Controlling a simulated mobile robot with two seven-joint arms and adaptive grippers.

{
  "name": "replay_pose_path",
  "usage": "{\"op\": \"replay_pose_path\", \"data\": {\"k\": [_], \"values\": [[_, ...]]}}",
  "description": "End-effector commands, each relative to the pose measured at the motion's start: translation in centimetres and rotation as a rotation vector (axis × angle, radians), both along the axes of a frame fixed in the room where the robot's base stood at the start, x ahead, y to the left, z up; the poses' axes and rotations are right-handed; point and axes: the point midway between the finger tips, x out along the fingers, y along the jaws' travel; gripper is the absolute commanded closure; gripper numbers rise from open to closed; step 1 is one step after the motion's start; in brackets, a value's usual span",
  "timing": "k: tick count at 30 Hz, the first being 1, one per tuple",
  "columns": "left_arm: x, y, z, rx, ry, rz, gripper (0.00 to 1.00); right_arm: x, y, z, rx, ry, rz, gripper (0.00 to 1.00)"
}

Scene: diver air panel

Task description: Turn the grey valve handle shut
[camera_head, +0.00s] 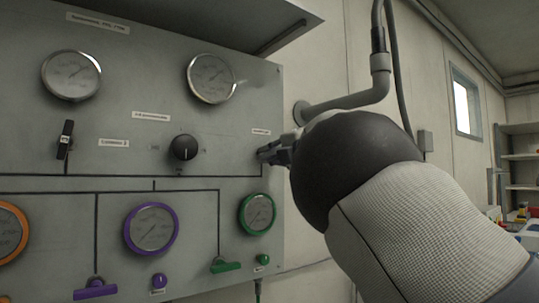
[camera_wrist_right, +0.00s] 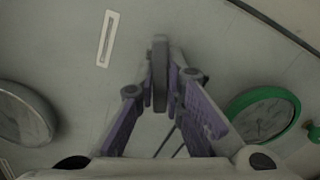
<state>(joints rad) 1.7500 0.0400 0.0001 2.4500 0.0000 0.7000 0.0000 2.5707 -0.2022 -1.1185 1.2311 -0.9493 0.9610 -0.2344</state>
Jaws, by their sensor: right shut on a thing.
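The panel (camera_head: 120,125) carries gauges and valves. My right gripper (camera_head: 272,153) reaches the panel's right edge from the right, below a small white label. In the right wrist view my right gripper (camera_wrist_right: 161,98) has its two purple-padded fingers shut on a narrow dark grey handle (camera_wrist_right: 160,62), taken to be the grey valve handle. The handle stands upright in that view, its top showing past the fingertips and its lower part between the fingers. In the head view my gripper hides most of it. My left gripper is not in view.
A green-rimmed gauge (camera_head: 258,213) is just below my right gripper, with a green handle (camera_head: 226,267) under it. A black knob (camera_head: 184,148) is to the left, a black lever (camera_head: 65,140) farther left. A grey pipe (camera_head: 345,103) runs along the wall above my arm.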

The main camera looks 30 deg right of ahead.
Motion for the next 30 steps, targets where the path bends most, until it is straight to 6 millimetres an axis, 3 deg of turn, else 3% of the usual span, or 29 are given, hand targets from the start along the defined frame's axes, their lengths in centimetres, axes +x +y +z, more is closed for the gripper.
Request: {"op": "replay_pose_path", "data": {"k": [15,30], "values": [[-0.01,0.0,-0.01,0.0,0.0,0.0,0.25,0.01,0.03,0.07,0.328,0.026,0.001,1.0],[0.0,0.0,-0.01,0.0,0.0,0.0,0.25,0.0,-0.01,0.09,0.396,0.032,0.0,1.0]]}}
